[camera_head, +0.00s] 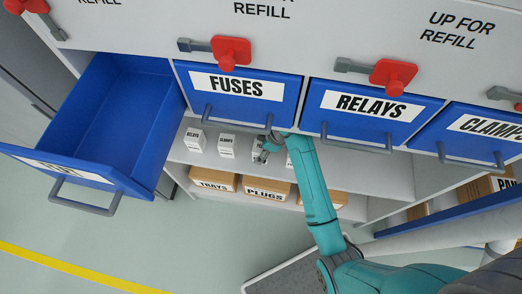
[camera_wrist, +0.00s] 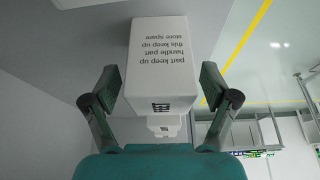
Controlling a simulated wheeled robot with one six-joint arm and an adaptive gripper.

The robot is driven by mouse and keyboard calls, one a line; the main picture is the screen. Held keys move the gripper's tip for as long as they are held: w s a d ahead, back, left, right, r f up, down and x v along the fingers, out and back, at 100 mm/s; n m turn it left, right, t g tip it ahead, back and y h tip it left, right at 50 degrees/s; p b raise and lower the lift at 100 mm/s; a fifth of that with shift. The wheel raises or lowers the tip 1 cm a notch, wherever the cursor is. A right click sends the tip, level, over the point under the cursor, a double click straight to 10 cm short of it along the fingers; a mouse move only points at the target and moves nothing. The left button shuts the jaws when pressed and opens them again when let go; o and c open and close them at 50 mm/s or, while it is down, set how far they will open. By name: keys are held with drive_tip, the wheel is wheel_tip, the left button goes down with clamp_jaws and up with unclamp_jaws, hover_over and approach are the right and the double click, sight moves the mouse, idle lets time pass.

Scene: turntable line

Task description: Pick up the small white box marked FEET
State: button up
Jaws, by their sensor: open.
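Several small white boxes stand in a row on the upper shelf under the drawers; two read RELAYS (camera_head: 194,139) and CLAMPS (camera_head: 227,146). My gripper (camera_head: 263,154) is at this row, right of the CLAMPS box, and partly hides the boxes there. I cannot read the word FEET on any box. In the wrist view a white box (camera_wrist: 160,90) lies between the two open fingers of my gripper (camera_wrist: 157,88), with a small gap on each side. Its facing side has small upside-down print, such as "store spare". Another white box (camera_wrist: 162,125) shows beyond it.
A blue drawer (camera_head: 128,95) is pulled open at left. Shut blue drawers marked FUSES (camera_head: 262,110), RELAYS (camera_head: 350,127) and CLAMPS hang above the shelf. Brown boxes TRAYS (camera_head: 214,174) and PLUGS (camera_head: 262,203) sit on the lower shelf. The floor at lower left is clear.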

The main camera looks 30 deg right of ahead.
drive_tip(key=shift+a+f, duration=0.1)
drive_tip(key=shift+f, duration=0.4)
drive_tip(key=c, duration=1.4)
drive_tip(key=shift+o, duration=0.2)
